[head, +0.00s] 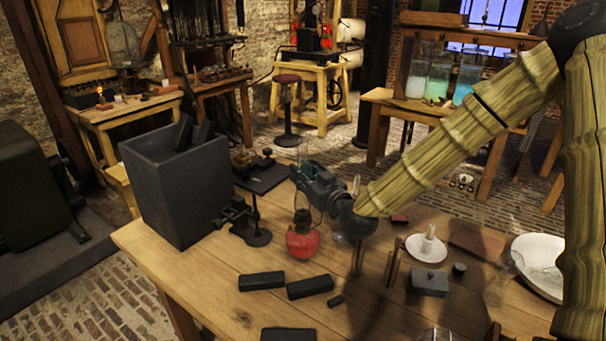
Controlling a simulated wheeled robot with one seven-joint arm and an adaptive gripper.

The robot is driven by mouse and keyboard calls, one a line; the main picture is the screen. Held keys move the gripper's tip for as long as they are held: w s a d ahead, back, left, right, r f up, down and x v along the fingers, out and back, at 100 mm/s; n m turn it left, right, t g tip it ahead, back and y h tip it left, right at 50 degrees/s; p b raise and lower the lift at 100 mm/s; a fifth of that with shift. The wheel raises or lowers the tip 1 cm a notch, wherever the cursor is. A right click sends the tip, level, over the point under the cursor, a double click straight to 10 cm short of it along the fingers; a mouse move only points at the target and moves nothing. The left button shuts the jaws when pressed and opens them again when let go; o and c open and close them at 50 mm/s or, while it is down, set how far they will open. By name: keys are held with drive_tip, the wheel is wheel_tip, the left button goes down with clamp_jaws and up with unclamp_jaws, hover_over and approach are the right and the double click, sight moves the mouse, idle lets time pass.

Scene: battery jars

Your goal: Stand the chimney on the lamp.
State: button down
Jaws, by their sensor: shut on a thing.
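The red lamp (302,243) stands upright on the wooden table, left of the table's middle. My gripper (303,178) is above the lamp, reaching in from the right. It is shut on the clear glass chimney (303,153), which is roughly upright. Part of the chimney shows above my gripper and faint glass shows below it, over the lamp's top. My gripper hides the chimney's middle. I cannot tell whether the chimney's lower end touches the lamp.
A tall dark box (180,190) stands left of the lamp, with a black stand (257,235) between. Dark bars (310,287) lie in front. A white plate (426,248), a grey lidded box (430,283) and a white basin (538,265) are to the right.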

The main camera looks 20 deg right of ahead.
drive_tip(key=c, duration=1.2)
unclamp_jaws()
drive_tip(key=shift+f, duration=0.1)
drive_tip(key=shift+c, duration=0.2)
drive_tip(key=shift+s+r, duration=0.1)
drive_tip(key=shift+r, duration=0.1)
drive_tip(key=b+v, duration=0.1)
drive_tip(key=v, duration=1)
drive_tip(key=shift+s, duration=0.4)
drive_tip(key=shift+d, duration=0.1)
